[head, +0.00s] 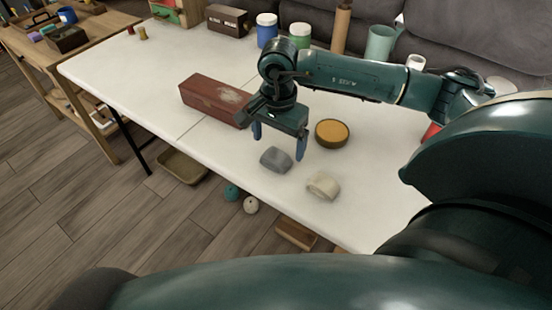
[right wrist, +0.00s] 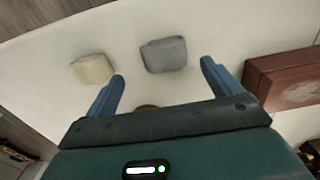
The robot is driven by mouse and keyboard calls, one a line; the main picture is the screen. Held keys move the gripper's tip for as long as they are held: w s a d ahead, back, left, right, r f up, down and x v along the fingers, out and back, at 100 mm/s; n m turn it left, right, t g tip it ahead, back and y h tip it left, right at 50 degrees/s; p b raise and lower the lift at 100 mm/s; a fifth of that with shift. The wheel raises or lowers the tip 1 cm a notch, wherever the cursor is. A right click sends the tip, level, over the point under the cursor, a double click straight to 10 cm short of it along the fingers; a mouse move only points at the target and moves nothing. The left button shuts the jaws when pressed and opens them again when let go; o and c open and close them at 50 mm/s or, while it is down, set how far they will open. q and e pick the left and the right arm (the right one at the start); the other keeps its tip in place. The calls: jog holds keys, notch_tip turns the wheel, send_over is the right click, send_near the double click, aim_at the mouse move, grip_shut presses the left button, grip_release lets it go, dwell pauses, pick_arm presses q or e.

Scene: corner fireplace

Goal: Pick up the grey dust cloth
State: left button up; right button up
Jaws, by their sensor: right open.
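The grey dust cloth (head: 276,160) lies folded on the white table near its front edge. In the right wrist view the grey cloth (right wrist: 164,55) lies a little beyond the fingertips, ahead of the gap between them. My right gripper (head: 279,142) is open and empty, above the table and just behind the cloth. Its two blue fingers also show in the right wrist view (right wrist: 163,70). A cream folded cloth (head: 323,185) lies to the right of the grey one, apart from it. My left gripper is not in view.
A dark red box (head: 214,101) lies left of my right gripper. A round tin with a yellow-orange top (head: 332,132) stands close on its right. Jars and a brown box (head: 227,20) line the table's back. The white table's left part (head: 120,75) is clear.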

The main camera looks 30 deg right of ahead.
aim_at(276, 155)
jog(key=shift+w+a+f, duration=0.1)
jog(key=shift+w+f, duration=0.05)
jog(key=shift+f, duration=1.2)
jog(key=shift+w+f, duration=0.15)
jog(key=shift+f, duration=1.2)
jog(key=shift+c, duration=0.4)
jog(key=c, duration=1)
notch_tip(276, 155, up, 10)
jog(key=shift+r, duration=0.1)
